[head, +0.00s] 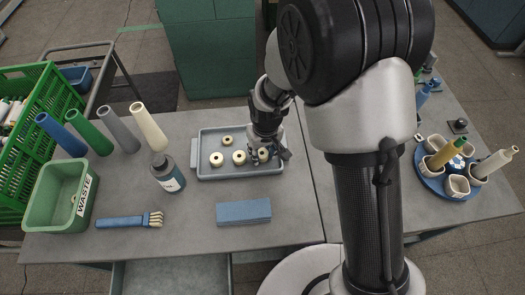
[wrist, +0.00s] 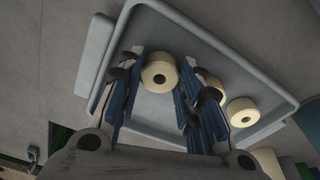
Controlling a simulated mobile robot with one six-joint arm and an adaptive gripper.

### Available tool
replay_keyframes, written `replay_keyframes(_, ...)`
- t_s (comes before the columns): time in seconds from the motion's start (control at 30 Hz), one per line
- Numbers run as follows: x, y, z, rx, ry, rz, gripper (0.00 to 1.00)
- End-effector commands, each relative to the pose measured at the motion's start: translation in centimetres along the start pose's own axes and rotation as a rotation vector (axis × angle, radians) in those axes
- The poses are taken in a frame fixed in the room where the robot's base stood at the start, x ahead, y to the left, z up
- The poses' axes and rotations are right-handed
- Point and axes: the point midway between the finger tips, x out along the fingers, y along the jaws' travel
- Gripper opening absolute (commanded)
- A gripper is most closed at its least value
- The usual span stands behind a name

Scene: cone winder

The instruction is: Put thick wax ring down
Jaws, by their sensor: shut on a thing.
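My gripper (head: 268,155) is over the right end of the grey-blue tray (head: 205,177). It is shut on a thick cream wax ring (wrist: 159,73), which sits between the blue finger pads in the wrist view. In the head view this ring (head: 263,154) is partly hidden by the fingers. It is at or just above the tray floor; I cannot tell whether it touches. Other cream rings lie in the tray: one at the back (head: 227,140), one in the middle (head: 239,157) and one at the left (head: 216,159).
A dark bottle (head: 167,172) stands left of the tray. A blue block (head: 243,211) and a brush (head: 130,220) lie in front. Several cones (head: 118,128) stand at the back left, near a green waste bin (head: 63,193). A round blue carrier with cups (head: 430,180) is at the right.

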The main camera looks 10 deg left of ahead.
Motion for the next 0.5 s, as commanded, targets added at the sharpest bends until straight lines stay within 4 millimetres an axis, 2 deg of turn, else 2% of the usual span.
replay_keyframes(0.13,0.38,0.0,0.05,0.0,0.0,0.0,0.17)
replay_keyframes(0.17,0.4,0.0,0.05,0.0,0.0,0.0,0.34)
replay_keyframes(0.43,0.28,0.0,0.04,0.0,0.0,0.0,0.52)
replay_keyframes(0.5,0.28,0.0,0.04,0.0,0.0,0.0,0.53)
